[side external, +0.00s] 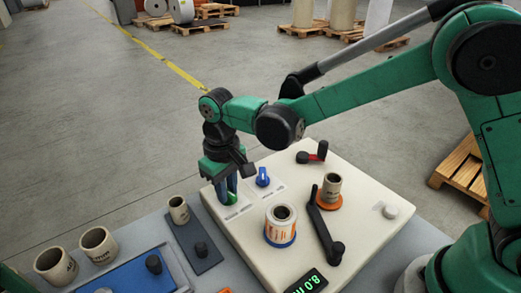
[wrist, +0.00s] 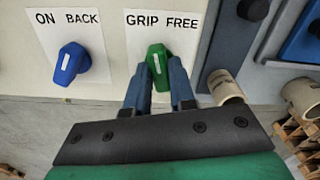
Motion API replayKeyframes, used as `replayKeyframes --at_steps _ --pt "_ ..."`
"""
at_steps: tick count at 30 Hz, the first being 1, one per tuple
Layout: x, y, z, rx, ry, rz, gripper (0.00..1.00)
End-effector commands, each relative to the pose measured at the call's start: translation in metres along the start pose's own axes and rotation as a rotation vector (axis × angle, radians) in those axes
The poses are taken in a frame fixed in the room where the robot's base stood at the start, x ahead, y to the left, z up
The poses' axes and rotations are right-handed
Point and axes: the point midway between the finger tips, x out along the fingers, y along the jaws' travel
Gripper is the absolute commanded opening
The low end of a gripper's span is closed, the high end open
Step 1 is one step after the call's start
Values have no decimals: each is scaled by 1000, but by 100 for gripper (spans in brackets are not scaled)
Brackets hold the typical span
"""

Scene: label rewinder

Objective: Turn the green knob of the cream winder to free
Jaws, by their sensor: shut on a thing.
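The green knob (wrist: 157,62) sits on a white label plate (wrist: 186,24) marked GRIP on the left and FREE on the right. Its white mark runs nearly straight up the picture, between the two words. In the side view the green knob (side external: 232,198) shows only in part below my fingers. My gripper (wrist: 160,82) has one blue finger on each side of the knob and is shut on it. The cream winder (side external: 330,240) lies below my arm, with the knob near its left edge.
A blue knob (wrist: 69,63) marked ON and BACK stands beside the green one. An orange-white label roll (side external: 280,226), a black crank arm (side external: 322,218) and a red-black handle (side external: 312,154) are on the winder. Cardboard cores (side external: 97,243) and a blue tray (side external: 130,277) lie left.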

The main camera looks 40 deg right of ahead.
Motion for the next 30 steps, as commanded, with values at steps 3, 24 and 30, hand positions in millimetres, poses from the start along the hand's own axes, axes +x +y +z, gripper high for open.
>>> replayKeyframes --at_steps 3,24,30 --pt "0 0 0 111 1 0 0" --pt "0 0 0 714 2 0 0" --pt "0 0 0 809 2 0 0"
